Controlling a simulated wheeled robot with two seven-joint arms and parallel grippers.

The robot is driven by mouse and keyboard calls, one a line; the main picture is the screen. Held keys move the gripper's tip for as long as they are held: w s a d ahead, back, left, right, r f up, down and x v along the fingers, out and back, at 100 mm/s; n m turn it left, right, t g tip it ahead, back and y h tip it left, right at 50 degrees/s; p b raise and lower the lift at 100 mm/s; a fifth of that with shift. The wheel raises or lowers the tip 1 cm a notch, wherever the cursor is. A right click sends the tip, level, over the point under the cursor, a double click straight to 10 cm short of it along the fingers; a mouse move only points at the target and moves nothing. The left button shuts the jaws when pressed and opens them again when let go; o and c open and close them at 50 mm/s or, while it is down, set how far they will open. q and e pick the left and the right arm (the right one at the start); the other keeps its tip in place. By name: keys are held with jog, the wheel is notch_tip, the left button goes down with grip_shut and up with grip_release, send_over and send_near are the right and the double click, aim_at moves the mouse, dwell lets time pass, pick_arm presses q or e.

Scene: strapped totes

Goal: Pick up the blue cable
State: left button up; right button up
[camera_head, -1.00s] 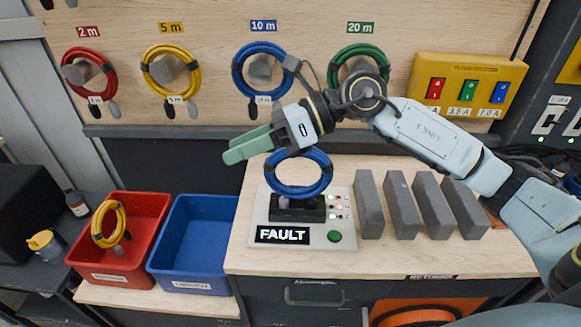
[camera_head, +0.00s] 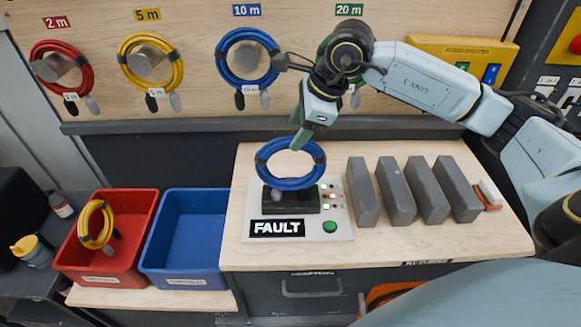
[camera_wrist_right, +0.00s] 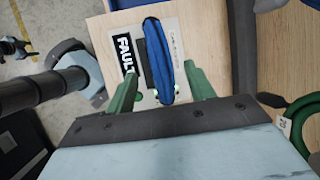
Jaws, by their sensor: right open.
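A coiled blue cable (camera_head: 289,181) rests on the dark block of the test panel (camera_head: 340,231), which is labelled FAULT. A second blue coil (camera_head: 221,62) hangs on the wall peg under the 10 m label. My right gripper (camera_head: 300,133) points down just above the coil on the panel, its green fingers overlapping the coil's upper edge in the head view. In the right wrist view the right gripper (camera_wrist_right: 162,88) is open, with the blue coil (camera_wrist_right: 157,62) showing edge-on between its fingers. I cannot tell whether they touch. My left gripper is not in view.
Several grey blocks (camera_head: 397,192) stand right of the panel. A red bin (camera_head: 98,268) holding a yellow coil (camera_head: 92,238) and an empty blue bin (camera_head: 187,271) are at the left. Red (camera_head: 85,57) and yellow (camera_head: 125,75) coils hang on the wall.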

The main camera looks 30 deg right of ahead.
aim_at(291, 138)
jog(key=shift+d+p+x, duration=0.2)
jog(key=shift+p+x, duration=0.35)
jog(key=shift+x, duration=2.2)
grip_shut()
jog(key=shift+w+r, duration=0.1)
jog(key=shift+r, duration=0.05)
